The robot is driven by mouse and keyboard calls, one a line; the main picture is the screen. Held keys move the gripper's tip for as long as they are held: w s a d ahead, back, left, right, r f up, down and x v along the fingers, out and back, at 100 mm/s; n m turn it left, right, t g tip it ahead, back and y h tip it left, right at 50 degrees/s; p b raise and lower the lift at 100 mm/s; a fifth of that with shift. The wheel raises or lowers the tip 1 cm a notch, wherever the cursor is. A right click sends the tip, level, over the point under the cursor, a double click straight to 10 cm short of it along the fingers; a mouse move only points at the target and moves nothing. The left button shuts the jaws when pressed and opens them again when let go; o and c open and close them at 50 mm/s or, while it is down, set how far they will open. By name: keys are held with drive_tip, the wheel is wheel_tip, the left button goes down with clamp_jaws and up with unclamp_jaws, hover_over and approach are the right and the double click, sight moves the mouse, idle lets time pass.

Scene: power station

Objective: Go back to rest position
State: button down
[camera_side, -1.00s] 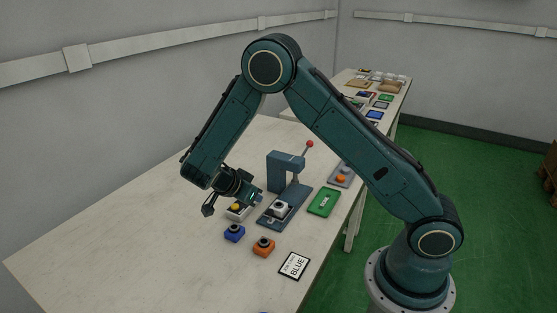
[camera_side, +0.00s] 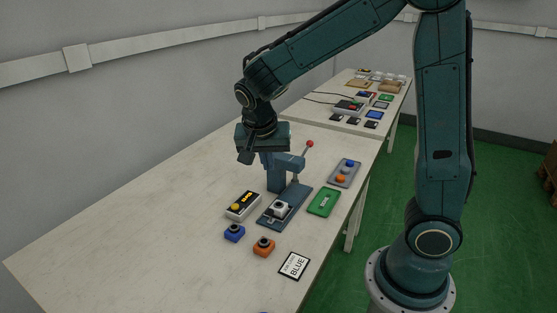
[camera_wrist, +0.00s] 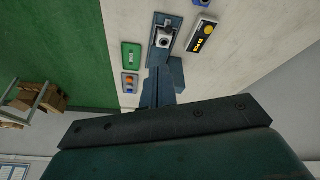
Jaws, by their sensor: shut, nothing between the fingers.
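My gripper (camera_side: 246,157) hangs over the table (camera_side: 150,245), above and behind the teal press (camera_side: 274,175) in the side view. It is shut and carries nothing that I can see. My forearm comes in from the upper right, with the elbow beyond the top edge. In the wrist view, the dark edge of my gripper (camera_wrist: 170,122) fills the lower part. Beyond it are the press (camera_wrist: 160,88) and the box with a yellow button (camera_wrist: 203,37).
A grey block (camera_side: 279,208) sits in the press base. The table's left side is clear.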

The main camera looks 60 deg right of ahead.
drive_tip(key=s+a+r+n+t+y, duration=0.2)
drive_tip(key=s+r+n, duration=0.2)
drive_tip(key=s+n, duration=0.2)
drive_tip(key=s+a+r+n+t+y, duration=0.2)
drive_tip(key=s+r+n, duration=0.3)
drive_tip(key=s, duration=0.6)
drive_tip(key=shift+s+a+n+t, duration=0.3)
drive_tip(key=shift+a+n, duration=0.5)
drive_tip(key=shift+n, duration=0.2)
